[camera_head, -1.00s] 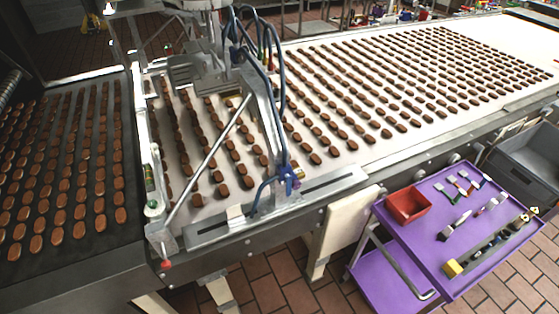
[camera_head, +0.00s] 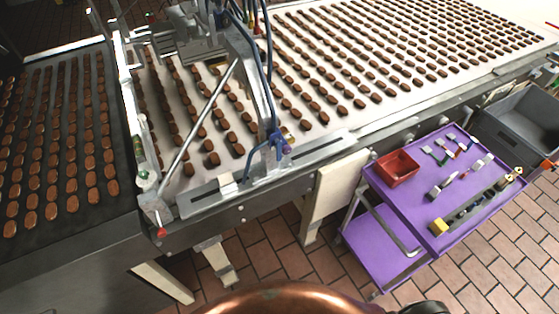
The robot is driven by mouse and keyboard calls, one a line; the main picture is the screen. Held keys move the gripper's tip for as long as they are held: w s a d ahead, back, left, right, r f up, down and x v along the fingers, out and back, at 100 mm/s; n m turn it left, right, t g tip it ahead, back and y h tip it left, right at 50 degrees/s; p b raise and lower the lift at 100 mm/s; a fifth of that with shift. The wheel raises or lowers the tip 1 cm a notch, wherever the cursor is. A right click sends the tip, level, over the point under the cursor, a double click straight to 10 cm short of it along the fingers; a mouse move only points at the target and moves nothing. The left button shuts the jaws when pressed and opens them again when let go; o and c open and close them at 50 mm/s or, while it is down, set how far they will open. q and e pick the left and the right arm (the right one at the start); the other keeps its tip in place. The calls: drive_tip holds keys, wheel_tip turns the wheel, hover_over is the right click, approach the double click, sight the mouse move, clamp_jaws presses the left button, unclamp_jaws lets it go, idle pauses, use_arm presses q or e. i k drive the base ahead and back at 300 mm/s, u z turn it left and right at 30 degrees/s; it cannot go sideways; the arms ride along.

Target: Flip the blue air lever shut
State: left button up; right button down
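A small blue-violet fitting (camera_head: 278,141), which looks like the air lever, sits low on the front of the conveyor's metal frame (camera_head: 262,92). A blue hose (camera_head: 265,75) runs down to it from above. It is too small to tell whether the lever is open or shut. Nothing touches it that I can make out. Neither of my grippers shows in the head view.
A purple cart (camera_head: 405,195) with a red bin (camera_head: 397,168) and tools stands at right. A grey crate (camera_head: 520,118) is beyond. Tiled floor (camera_head: 280,250) shows in front.

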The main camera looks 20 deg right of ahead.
sight(278, 143)
drive_tip(key=k, duration=0.45)
drive_tip(key=u, duration=1.1)
drive_tip(key=i, duration=0.7)
drive_tip(key=z, duration=1.4)
